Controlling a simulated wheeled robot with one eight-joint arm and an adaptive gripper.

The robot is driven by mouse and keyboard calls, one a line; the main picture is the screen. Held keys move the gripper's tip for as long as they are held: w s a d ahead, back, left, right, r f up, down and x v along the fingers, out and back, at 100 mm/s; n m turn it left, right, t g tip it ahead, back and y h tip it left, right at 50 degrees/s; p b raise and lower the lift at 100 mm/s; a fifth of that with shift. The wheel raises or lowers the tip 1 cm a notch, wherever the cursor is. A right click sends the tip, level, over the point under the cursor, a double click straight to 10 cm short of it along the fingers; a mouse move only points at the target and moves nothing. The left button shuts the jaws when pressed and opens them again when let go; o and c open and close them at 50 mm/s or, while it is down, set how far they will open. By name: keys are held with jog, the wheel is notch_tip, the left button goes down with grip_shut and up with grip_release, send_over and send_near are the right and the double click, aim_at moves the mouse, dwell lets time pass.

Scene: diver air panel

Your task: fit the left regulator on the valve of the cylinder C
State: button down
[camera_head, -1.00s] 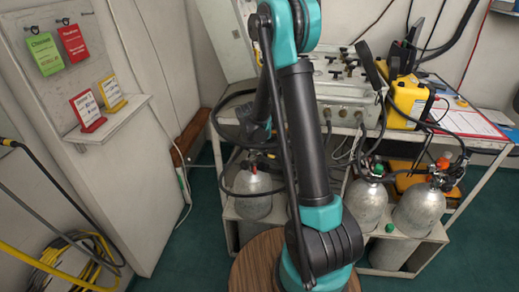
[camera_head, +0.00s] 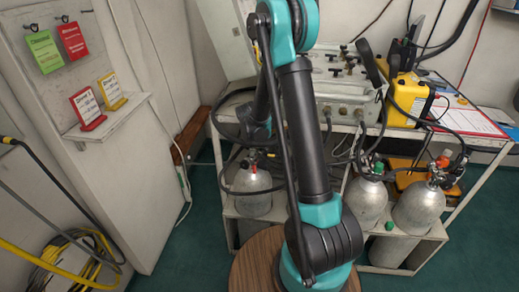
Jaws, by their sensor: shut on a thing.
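A grey cylinder (camera_head: 252,192) stands at the left under the bench, with dark fittings and a hose at its top. Two more grey cylinders, the middle one (camera_head: 366,203) and the right one (camera_head: 418,209), stand at the right. A green knob (camera_head: 379,168) shows at the middle cylinder's valve and an orange knob (camera_head: 443,161) at the right one's. Dark regulator fittings and hoses crowd both tops. I read no letter on any cylinder. My forearm hangs near the left cylinder's top. My gripper cannot be made out there, and I cannot tell which regulator is the left one.
The grey air panel (camera_head: 345,97) stands on the bench with black hoses looping below it. A yellow device (camera_head: 408,98) and a clipboard (camera_head: 468,121) lie to its right. A white cabinet with signs (camera_head: 87,106) and a yellow hose coil (camera_head: 75,262) are at the left.

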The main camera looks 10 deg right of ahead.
aim_at(254, 152)
jog(key=shift+f, duration=0.35)
jog(key=c, duration=0.9)
grip_release()
jog(key=shift+r, duration=0.1)
jog(key=v, duration=1.1)
jog(key=shift+s+a+r, duration=0.1)
jog(key=shift+r, duration=0.25)
jog(key=s+d+m+y, duration=0.1)
jog(key=s+d+m, duration=0.2)
jog(key=s+m, duration=1)
jog(key=s+d+m+y, duration=0.1)
jog(key=s+d+m, duration=0.2)
jog(key=s+m, duration=1.1)
jog(key=shift+d+f+m+t+y, duration=0.25)
jog(key=shift+d+m+t+y, duration=0.15)
jog(key=shift+m, duration=0.5)
